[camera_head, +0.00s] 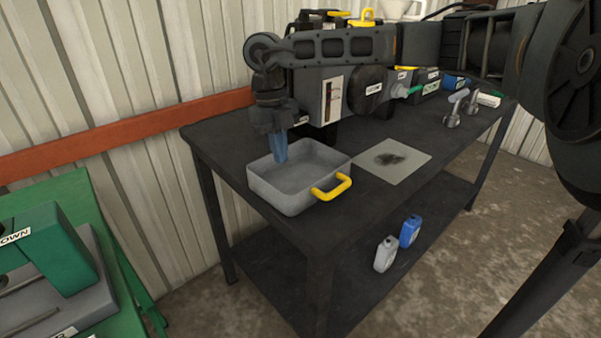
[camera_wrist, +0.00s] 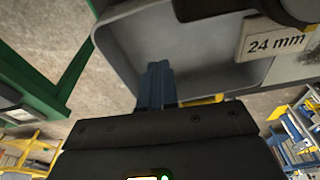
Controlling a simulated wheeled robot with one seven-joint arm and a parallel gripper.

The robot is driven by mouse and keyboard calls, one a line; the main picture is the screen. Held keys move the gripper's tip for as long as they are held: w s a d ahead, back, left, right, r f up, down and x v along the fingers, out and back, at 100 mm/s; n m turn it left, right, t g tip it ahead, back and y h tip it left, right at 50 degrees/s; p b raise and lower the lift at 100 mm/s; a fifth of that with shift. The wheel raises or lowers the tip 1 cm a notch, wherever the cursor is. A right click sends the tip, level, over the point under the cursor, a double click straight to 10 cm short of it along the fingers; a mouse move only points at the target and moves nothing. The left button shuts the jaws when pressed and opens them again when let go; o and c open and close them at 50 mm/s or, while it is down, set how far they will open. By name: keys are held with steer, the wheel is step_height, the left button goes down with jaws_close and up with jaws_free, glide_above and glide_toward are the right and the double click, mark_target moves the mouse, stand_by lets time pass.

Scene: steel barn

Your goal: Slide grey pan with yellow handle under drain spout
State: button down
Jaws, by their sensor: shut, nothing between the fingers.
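The grey pan (camera_head: 262,187) with a yellow handle (camera_head: 332,188) sits on the dark workbench near its left end, handle toward the front right. My gripper (camera_head: 281,158) points down, its blue fingers shut and empty, overlapping the pan's far left part. Whether the fingertips touch the pan I cannot tell. In the wrist view the shut fingers (camera_wrist: 155,85) appear before the pan's grey interior (camera_wrist: 195,55), and a bit of yellow handle (camera_wrist: 205,100) shows beside my gripper. I cannot clearly make out the drain spout; my arm covers part of the machine (camera_head: 340,95) behind.
A grey mat (camera_head: 415,160) with a dark stain lies right of the pan. Metal fittings (camera_head: 455,108) stand farther right. Grey and blue jugs (camera_head: 410,232) stand on the lower shelf. A green bench (camera_head: 75,200) is at left. A "24 mm" label (camera_wrist: 276,43) shows in the wrist view.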

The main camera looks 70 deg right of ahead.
steer(key=p, duration=0.2)
glide_above(307, 206)
steer(key=shift+d, duration=0.25)
steer(key=shift+w+f+p, duration=0.15)
steer(key=shift+f+p, duration=0.15)
steer(key=shift+p, duration=0.15)
steer(key=shift+f+b, duration=0.55)
steer(key=shift+b, duration=0.35)
steer(key=shift+f, duration=0.1)
steer(key=w+d+b, duration=0.1)
steer(key=w+d, duration=0.1)
steer(key=w+d+b, duration=0.2)
steer(key=w, duration=0.1)
steer(key=w+d+b, duration=0.1)
steer(key=w, duration=0.2)
steer(key=shift+d+f+b, duration=0.15)
steer(key=shift+d+b, duration=0.15)
steer(key=shift+d, duration=0.1)
steer(key=shift+w, duration=0.1)
